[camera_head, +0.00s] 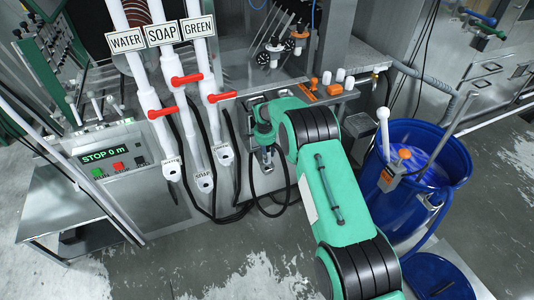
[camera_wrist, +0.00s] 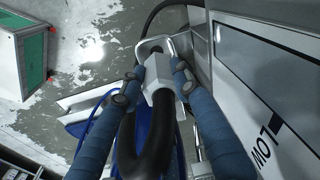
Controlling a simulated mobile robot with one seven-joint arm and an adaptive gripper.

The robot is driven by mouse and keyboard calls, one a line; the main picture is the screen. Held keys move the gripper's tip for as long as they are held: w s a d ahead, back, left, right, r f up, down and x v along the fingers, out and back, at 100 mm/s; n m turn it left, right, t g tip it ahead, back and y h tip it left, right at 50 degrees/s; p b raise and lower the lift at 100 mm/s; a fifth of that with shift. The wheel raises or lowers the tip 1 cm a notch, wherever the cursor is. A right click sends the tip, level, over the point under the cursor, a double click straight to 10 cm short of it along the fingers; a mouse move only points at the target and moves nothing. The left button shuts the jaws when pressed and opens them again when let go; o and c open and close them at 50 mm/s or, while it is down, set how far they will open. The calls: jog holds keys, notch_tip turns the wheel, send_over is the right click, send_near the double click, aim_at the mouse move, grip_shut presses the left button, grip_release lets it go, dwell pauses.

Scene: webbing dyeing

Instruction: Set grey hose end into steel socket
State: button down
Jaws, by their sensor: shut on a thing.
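The grey hose end (camera_wrist: 158,78) is a pale grey block on a thick black hose (camera_wrist: 150,140), which bends back toward the camera in the wrist view. My gripper (camera_wrist: 159,76) has its blue-wrapped fingers closed on both sides of it. A steel bracket-like part (camera_wrist: 146,47) with a dark opening lies just beyond the hose end and looks like the socket. The hose end overlaps its near edge; I cannot tell whether it is inside or only in front. In the head view my green arm largely covers the gripper, and a black hose loop (camera_head: 251,192) hangs below.
Three labelled white pipes with red levers (camera_head: 187,79) stand left of my arm, their small labelled outlets (camera_head: 204,182) close by. A control box (camera_head: 112,155) reads "STOP 0 m". A blue drum (camera_head: 415,185) stands at right. A grey panel (camera_wrist: 265,75) lies close right of my fingers.

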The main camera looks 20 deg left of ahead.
jog(key=shift+f+b, duration=0.9)
jog(key=shift+f, duration=1.45)
jog(key=c, duration=1.2)
grip_release()
jog(key=shift+f, duration=0.1)
jog(key=r, duration=0.8)
jog(key=s+r, duration=0.1)
jog(key=r, duration=0.3)
jog(key=shift+a, duration=0.1)
jog(key=shift+r, duration=0.1)
